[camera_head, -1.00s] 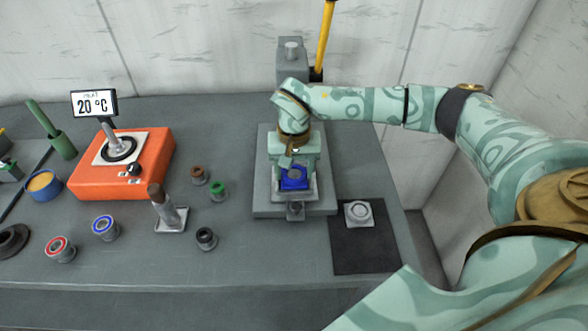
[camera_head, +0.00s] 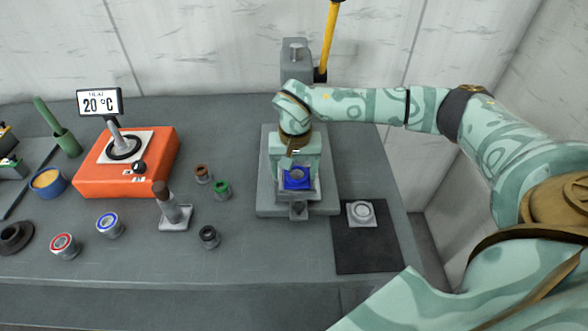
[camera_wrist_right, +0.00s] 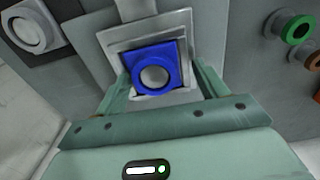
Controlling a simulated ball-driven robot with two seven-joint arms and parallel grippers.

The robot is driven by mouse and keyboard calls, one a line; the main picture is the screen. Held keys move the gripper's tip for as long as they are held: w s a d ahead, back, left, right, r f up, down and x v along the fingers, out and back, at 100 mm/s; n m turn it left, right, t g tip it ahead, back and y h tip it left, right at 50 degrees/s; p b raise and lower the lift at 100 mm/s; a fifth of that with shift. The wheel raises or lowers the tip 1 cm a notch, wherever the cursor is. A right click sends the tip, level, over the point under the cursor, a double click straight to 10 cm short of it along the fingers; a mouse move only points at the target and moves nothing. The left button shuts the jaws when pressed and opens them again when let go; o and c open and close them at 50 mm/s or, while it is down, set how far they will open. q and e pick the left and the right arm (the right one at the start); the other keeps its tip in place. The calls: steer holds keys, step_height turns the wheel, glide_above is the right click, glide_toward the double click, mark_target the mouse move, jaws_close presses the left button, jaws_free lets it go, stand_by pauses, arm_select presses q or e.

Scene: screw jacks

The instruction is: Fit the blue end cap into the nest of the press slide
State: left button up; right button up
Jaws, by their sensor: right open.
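The blue end cap (camera_head: 298,184) is a square blue block with a round grey centre. It lies at the nest of the press slide (camera_head: 312,197), a grey square frame at the front of the press. In the right wrist view the cap (camera_wrist_right: 154,50) lies over the pale nest frame (camera_wrist_right: 186,47) and looks slightly turned against it; I cannot tell whether it is fully seated. My right gripper (camera_head: 297,172) is open, with one finger on each side of the cap. Gaps show between the fingers and the cap in the wrist view. My left gripper is not in view.
The press column (camera_head: 296,62) with a yellow lever (camera_head: 330,40) stands behind the gripper. A grey round-topped part (camera_head: 362,213) sits on a dark mat (camera_head: 368,250) to the right. An orange heater (camera_head: 125,178), several small bushings and a stand (camera_head: 174,217) are to the left.

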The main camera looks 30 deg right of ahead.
mark_target(297, 174)
steer(key=shift+s+d+f, duration=0.25)
steer(key=shift+s+f, duration=0.2)
steer(key=shift+f, duration=0.25)
steer(key=r, duration=0.3)
steer(key=r+p, duration=0.1)
steer(key=r, duration=0.5)
steer(key=shift+w+d+p, duration=0.2)
steer(key=shift+w+p, duration=0.1)
steer(key=shift+p, duration=0.1)
steer(key=shift+a, duration=0.1)
